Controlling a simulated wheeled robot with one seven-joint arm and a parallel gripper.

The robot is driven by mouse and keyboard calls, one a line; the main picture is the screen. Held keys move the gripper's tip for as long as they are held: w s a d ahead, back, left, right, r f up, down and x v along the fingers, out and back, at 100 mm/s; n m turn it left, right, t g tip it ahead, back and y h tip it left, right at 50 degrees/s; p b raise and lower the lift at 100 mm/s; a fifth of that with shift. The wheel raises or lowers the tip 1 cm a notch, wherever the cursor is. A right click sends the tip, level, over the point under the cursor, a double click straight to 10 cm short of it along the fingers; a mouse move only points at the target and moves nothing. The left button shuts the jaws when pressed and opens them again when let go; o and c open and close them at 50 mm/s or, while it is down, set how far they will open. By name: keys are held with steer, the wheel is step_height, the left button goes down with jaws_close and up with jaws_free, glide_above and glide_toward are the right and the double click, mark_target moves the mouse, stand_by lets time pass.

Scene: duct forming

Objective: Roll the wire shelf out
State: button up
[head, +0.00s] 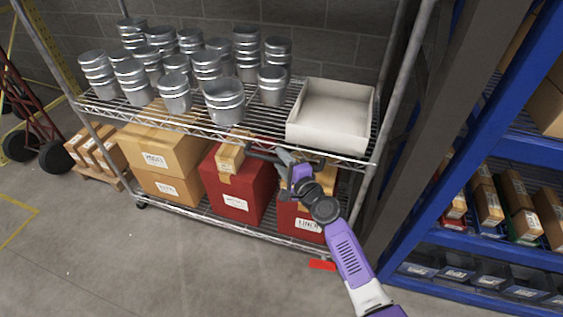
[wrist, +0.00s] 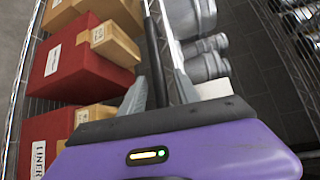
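The wire shelf (head: 375,158) is a chrome rack on casters, with one caster (head: 141,206) showing at its front left. My gripper (head: 284,160) is at the front edge of the upper shelf, just below the white tray. A dark bar (head: 262,154) runs along that edge beside the gripper. In the wrist view the two grey fingers (wrist: 160,85) stand apart, one on each side of the dark bar (wrist: 153,50). A gap seems to show between them and the bar. Whether either finger touches it is unclear.
Metal cans (head: 224,100) and a white tray (head: 330,115) stand on the upper shelf. Red bins (head: 238,185) and cardboard boxes (head: 160,160) fill the lower one. A blue rack (head: 440,190) stands close on the right, a hand truck (head: 35,130) left. The floor in front is clear around a red mark (head: 322,265).

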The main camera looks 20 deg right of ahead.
jaws_close()
stand_by(1.5)
